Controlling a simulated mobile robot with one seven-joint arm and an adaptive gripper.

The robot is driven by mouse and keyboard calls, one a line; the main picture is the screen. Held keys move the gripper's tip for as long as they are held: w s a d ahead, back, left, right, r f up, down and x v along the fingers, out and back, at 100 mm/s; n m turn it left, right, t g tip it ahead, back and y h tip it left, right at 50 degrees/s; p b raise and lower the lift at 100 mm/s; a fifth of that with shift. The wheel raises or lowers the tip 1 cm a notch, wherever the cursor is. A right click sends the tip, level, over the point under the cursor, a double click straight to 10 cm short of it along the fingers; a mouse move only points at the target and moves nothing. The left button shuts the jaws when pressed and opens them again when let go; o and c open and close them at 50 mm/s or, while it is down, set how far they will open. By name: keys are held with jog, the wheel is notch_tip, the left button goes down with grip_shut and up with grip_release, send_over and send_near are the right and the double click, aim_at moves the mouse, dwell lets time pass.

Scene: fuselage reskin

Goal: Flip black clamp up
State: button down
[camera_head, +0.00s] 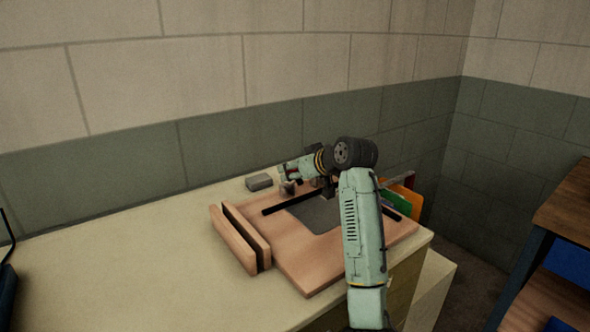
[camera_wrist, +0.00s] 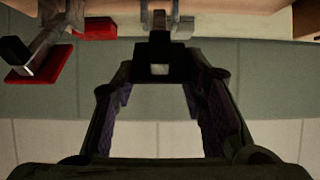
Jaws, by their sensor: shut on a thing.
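My gripper (camera_wrist: 160,66) shows in the wrist view with its two dark fingers closing in toward the top middle. It is shut on a narrow dark piece, which I take to be the black clamp (camera_wrist: 159,40). A metal part rises from the clamp at the picture's top edge. In the head view my wrist hangs over the back of the wooden board (camera_head: 305,271), and the fingertips and clamp are too small and partly hidden to make out.
Black bars (camera_head: 282,205) lie along a dark grey plate (camera_head: 318,213) on the board. A wooden block pair (camera_head: 236,240) stands at its left, a grey block (camera_head: 258,182) behind.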

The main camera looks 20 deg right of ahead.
jog(key=shift+w+r, duration=0.1)
jog(key=shift+r, duration=0.25)
jog(key=c, duration=1.4)
grip_release()
jog(key=o, duration=0.4)
jog(key=shift+f, duration=0.25)
jog(key=shift+o, duration=0.2)
jog(key=v, duration=1.2)
